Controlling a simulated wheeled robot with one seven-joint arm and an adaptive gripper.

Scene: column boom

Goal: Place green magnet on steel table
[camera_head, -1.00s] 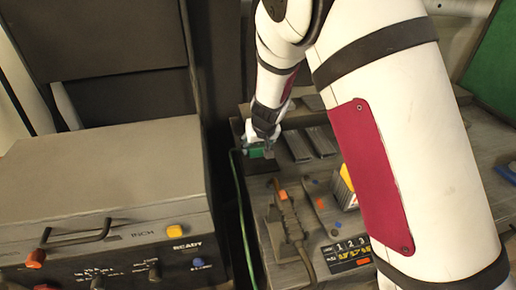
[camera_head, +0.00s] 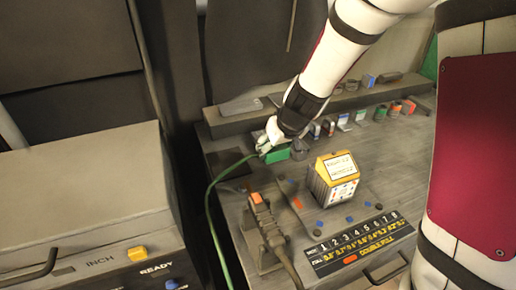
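The green magnet (camera_head: 277,154) is a small green block at the back left of the grey steel table (camera_head: 400,168). A green cable runs from its left side over the table's left edge. My gripper (camera_head: 271,141) is at the magnet from above, its dark wrist slanting up to the right. It appears shut on the magnet, which has shifted together with it. The fingertips are small and partly hidden, and I cannot tell whether the magnet touches the table.
A yellow-and-white box (camera_head: 335,180) stands mid-table behind a numbered panel (camera_head: 355,243). A grey tool with an orange part (camera_head: 264,225) lies at the left front. Several small items line the back ledge. A grey control cabinet (camera_head: 80,190) stands left, across a gap.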

